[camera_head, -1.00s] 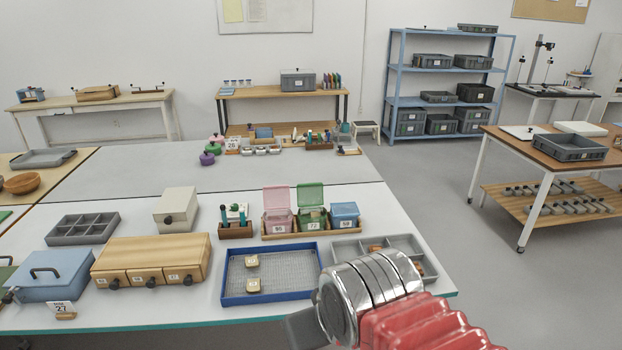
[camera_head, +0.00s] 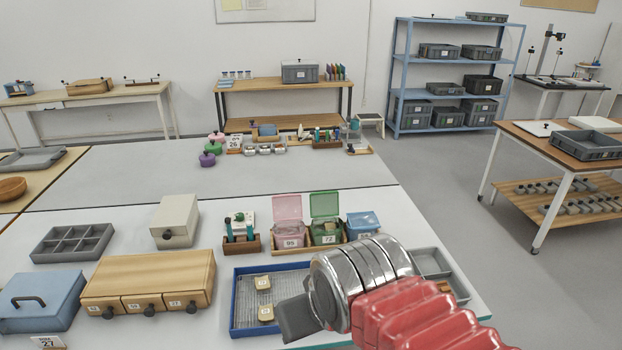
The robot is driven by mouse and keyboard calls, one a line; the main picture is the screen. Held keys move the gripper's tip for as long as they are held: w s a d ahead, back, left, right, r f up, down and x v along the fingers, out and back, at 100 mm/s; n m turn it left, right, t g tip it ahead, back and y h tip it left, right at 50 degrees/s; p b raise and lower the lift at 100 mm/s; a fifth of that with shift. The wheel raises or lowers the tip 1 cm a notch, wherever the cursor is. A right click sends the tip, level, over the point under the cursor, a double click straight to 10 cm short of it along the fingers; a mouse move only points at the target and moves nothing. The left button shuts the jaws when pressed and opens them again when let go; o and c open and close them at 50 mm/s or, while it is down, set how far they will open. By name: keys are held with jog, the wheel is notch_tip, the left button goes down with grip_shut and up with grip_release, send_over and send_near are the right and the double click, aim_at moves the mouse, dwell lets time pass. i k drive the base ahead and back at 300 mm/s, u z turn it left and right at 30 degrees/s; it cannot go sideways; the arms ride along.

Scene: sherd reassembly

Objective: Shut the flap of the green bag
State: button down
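The green bag (camera_head: 324,232), labelled 72, stands in a wooden rack (camera_head: 291,246) on the white table. Its green flap (camera_head: 325,205) stands up, open. The pink bag (camera_head: 288,234), labelled 95, is to its left, also with its flap up. The blue bag (camera_head: 363,223) on its right has its flap down; my arm partly covers it. My gripper (camera_head: 293,318) shows as a dark grey end over the blue-rimmed tray, in front of the green bag and apart from it. Its fingers cannot be made out clearly.
The blue-rimmed tray (camera_head: 240,301) holds two small tan pieces. A grey divided tray (camera_head: 433,262) is partly behind my arm. A holder with teal tools (camera_head: 240,240) stands left of the rack. A wooden drawer box (camera_head: 150,275) and a cream box (camera_head: 175,219) are further left.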

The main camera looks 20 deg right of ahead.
aim_at(321, 203)
jog(key=z, duration=0.05)
jog(key=i, duration=0.95)
